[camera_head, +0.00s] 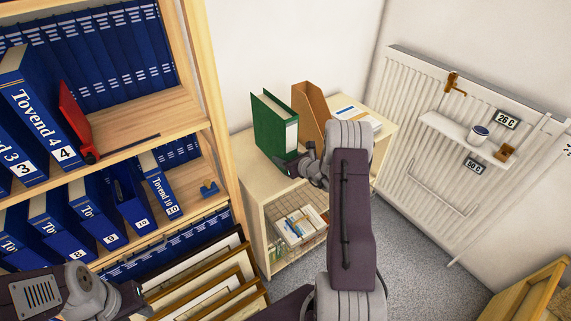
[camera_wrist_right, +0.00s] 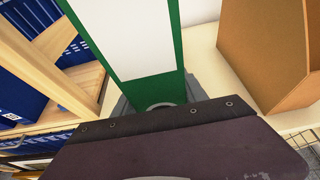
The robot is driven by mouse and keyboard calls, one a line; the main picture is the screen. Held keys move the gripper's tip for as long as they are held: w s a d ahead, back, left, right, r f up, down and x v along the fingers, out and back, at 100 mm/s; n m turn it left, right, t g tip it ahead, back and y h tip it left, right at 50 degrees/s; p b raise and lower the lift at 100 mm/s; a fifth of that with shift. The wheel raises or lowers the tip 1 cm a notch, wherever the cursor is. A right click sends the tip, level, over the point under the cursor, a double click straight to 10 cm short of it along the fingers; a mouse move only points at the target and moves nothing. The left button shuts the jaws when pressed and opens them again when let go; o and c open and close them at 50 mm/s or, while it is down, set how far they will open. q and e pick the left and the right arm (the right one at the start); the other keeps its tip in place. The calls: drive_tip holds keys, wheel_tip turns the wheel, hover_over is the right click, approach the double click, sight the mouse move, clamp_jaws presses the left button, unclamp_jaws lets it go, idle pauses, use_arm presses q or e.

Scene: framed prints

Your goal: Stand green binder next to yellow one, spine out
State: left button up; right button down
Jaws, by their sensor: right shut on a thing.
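The green binder (camera_head: 270,126) is upright at the low cabinet's left end in the head view. Its spine with a blank white label faces my right arm. My right gripper (camera_head: 288,167) is shut on the lower part of the binder. In the right wrist view the green binder (camera_wrist_right: 171,40) rises from the gripper; the fingertips are mostly hidden behind my dark wrist housing. I cannot tell whether its base touches the cabinet top. I see no yellow binder in either view. My left gripper (camera_head: 128,298) is low at the left, its jaws unclear.
A brown magazine file (camera_head: 309,106) stands just right of the binder, also in the wrist view (camera_wrist_right: 262,55). A bookcase (camera_head: 212,100) with blue binders stands left; framed prints (camera_head: 205,281) lean below. A radiator (camera_head: 440,130) is right.

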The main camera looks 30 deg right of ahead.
drive_tip(key=shift+f, duration=1.9)
drive_tip(key=shift+f, duration=0.1)
drive_tip(key=c, duration=0.6)
unclamp_jaws()
drive_tip(key=shift+f, duration=0.1)
